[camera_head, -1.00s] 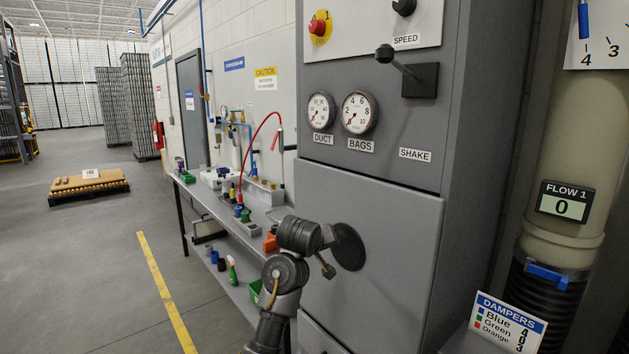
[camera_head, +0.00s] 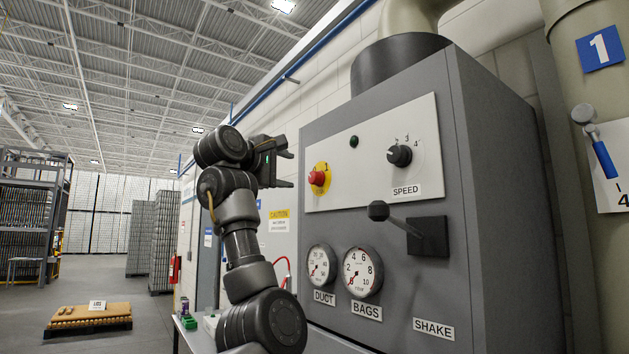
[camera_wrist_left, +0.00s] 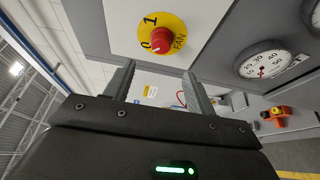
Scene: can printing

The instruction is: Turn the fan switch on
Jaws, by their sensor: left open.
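The fan switch is a red knob (camera_head: 316,178) on a round yellow plate marked 0 and 1, on the pale upper panel of the grey cabinet. In the left wrist view the red knob (camera_wrist_left: 161,41) shows beyond the fingertips with FAN printed beside it. A small pale mark on the knob seems to lie toward the 0. My left gripper (camera_head: 289,168) is open and empty, just left of the knob, its fingers pointing at it. In the wrist view the gripper (camera_wrist_left: 160,70) has the knob roughly centred between its fingers, with a gap before it. My right gripper is out of view.
Right of the switch are a dark indicator lamp (camera_head: 353,141) and the SPEED knob (camera_head: 400,155). The SHAKE lever (camera_head: 379,211) sticks out below. The DUCT gauge (camera_head: 318,264) and BAGS gauge (camera_head: 362,271) sit under the panel. A pallet (camera_head: 88,320) stands far left.

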